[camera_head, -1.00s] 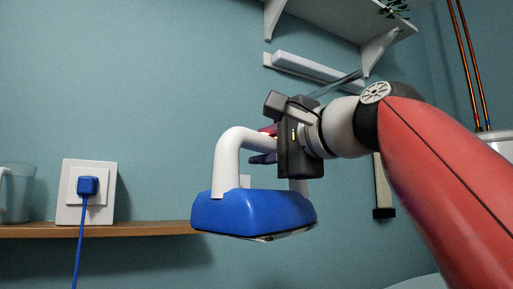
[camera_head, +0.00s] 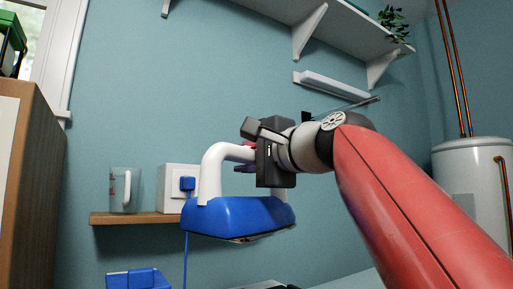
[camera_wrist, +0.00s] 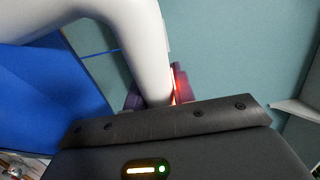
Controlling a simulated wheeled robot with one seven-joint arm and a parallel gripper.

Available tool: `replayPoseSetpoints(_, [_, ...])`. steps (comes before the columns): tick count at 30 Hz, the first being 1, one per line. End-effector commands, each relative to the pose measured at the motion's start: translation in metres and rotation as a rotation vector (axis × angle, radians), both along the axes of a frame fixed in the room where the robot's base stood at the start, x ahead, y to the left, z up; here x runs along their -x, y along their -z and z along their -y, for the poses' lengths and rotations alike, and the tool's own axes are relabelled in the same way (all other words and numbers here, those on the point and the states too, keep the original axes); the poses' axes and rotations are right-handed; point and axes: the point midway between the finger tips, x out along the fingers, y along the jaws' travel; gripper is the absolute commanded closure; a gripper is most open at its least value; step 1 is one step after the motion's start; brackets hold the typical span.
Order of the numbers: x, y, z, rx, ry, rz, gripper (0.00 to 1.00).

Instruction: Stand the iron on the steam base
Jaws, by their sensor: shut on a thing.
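The iron (camera_head: 240,217) has a blue body and a white arched handle. It hangs in the air near the middle of the head view, roughly level, with its metal sole just showing underneath. My gripper (camera_head: 247,158) is shut on the handle's upper right part. In the wrist view the white handle (camera_wrist: 115,30) passes to the fingers (camera_wrist: 155,92), and the blue body (camera_wrist: 45,95) is at the left. A blue object (camera_head: 139,279) at the bottom edge of the head view may be the steam base; it is partly cut off.
A wooden shelf (camera_head: 137,218) behind the iron holds a clear jug (camera_head: 124,190) and a white socket box with a blue plug (camera_head: 187,184). A wooden cabinet (camera_head: 38,170) stands at left. A white tank (camera_head: 470,180) with copper pipes stands at right. White shelves are above.

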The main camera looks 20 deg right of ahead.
Motion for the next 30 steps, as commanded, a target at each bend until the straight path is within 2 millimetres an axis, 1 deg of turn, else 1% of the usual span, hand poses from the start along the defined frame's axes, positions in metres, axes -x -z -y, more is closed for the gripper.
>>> replayPoseSetpoints(1, [-0.012,0.005,0.002,-0.004,0.013,0.006,1.00])
replayPoseSetpoints(5, [-0.047,0.024,0.008,-0.008,0.047,0.007,1.00])
replayPoseSetpoints(6, [-0.060,0.031,0.010,-0.009,0.060,0.006,1.00])
replayPoseSetpoints(12, [-0.119,0.072,0.020,-0.007,0.131,0.004,1.00])
replayPoseSetpoints(16, [-0.148,0.095,0.026,-0.002,0.173,0.003,1.00])
replayPoseSetpoints(21, [-0.170,0.115,0.032,0.006,0.210,0.002,1.00])
replayPoseSetpoints(25, [-0.177,0.122,0.033,0.010,0.222,0.001,1.00])
replayPoseSetpoints(30, [-0.178,0.127,0.034,0.011,0.226,0.001,1.00])
